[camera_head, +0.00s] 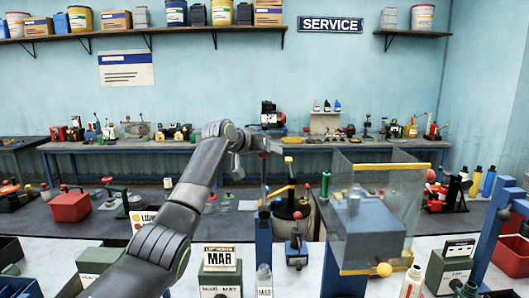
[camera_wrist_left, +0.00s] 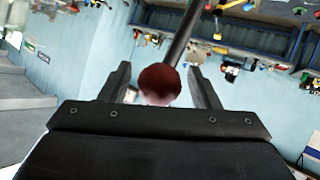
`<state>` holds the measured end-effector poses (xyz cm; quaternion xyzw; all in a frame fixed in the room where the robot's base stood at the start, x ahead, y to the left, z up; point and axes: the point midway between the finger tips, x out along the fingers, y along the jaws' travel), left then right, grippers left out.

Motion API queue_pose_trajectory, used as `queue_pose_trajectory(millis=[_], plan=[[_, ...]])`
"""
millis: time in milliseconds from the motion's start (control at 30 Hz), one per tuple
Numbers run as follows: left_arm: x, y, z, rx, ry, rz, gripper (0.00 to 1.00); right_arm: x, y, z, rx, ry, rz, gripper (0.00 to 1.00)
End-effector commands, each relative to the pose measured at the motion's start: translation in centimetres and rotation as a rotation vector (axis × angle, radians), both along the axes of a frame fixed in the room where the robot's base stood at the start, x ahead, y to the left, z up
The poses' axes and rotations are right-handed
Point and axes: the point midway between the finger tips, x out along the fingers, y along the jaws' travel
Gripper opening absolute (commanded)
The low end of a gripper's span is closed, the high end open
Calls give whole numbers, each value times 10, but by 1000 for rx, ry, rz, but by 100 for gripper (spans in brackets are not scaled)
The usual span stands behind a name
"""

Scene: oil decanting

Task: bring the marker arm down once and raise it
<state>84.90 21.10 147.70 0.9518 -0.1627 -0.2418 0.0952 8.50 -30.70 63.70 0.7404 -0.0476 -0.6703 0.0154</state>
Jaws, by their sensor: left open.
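My left gripper (camera_head: 264,147) is open, reached out over the middle of the bench in the head view. In the left wrist view its two fingers (camera_wrist_left: 158,88) stand on either side of a dark red ball knob (camera_wrist_left: 160,84). The knob is on the end of a dark rod (camera_wrist_left: 181,35), which I take to be the marker arm. In the head view the rod (camera_head: 264,180) appears upright above a blue post (camera_head: 263,240), its top close to my gripper. Whether the fingers touch the knob cannot be told. My right gripper is not in view.
A clear-walled box (camera_head: 375,215) with a yellow rim stands right of the post. A dark round pot (camera_head: 291,222) is close behind the post. Bottles and tools crowd the back bench.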

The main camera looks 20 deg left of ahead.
Motion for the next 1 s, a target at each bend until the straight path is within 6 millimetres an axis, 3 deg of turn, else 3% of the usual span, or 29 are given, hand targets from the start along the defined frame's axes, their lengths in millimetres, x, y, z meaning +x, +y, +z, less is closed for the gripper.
queue_pose_trajectory(millis=[267,467,1000], plan=[[-3,2,-1,1,1,1,56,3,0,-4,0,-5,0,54],[-19,10,5,2,-2,0,56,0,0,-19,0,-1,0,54],[-109,48,52,3,-1,0,56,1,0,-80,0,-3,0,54]])
